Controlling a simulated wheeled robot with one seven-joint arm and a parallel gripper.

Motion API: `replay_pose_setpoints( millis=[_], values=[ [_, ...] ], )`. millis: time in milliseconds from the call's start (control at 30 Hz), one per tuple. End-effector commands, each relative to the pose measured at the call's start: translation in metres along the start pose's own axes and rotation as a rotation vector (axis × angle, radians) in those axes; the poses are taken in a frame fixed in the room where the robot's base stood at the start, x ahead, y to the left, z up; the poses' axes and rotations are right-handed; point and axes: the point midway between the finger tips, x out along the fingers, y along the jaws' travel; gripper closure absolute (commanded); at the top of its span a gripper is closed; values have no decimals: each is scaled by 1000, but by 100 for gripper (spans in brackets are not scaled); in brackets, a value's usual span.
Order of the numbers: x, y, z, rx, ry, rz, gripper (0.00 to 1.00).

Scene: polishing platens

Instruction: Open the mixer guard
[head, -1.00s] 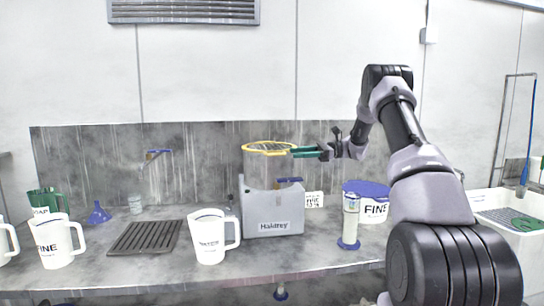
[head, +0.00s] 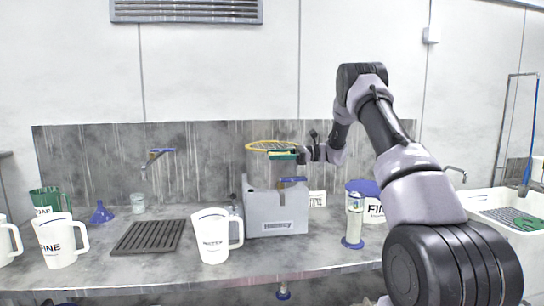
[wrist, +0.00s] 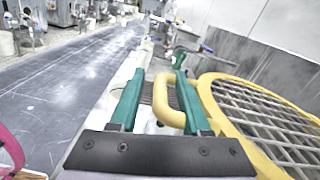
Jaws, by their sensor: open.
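The mixer (head: 275,215) is a light grey box with a cylindrical vessel on the counter. Its guard (head: 271,144), a yellow-rimmed mesh disc, lies flat across the top. In the wrist view the guard (wrist: 262,108) fills the right side, and its yellow loop handle (wrist: 162,102) sticks out toward the fingers. My gripper (head: 284,156) is at the guard's right front edge. In the wrist view its green fingers (wrist: 153,92) are open, with the handle between them, nearer the right finger. Whether either finger touches it I cannot tell.
A white jug (head: 212,240) stands left of the mixer, near a black slatted rack (head: 148,237). A clear cylinder (head: 354,222) and a blue-lidded tub (head: 372,208) stand to the right. Space above the mixer is clear.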

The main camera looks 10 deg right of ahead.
Motion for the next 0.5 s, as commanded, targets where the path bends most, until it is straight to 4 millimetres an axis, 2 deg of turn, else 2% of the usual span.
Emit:
replay_pose_setpoints(
  millis=[133,433,467,500],
  values=[
    [12,0,0,-1,1,1,53],
    [15,0,0,0,0,0,53],
    [15,0,0,0,0,0,57],
    [15,0,0,-1,0,0,72]
  ],
)
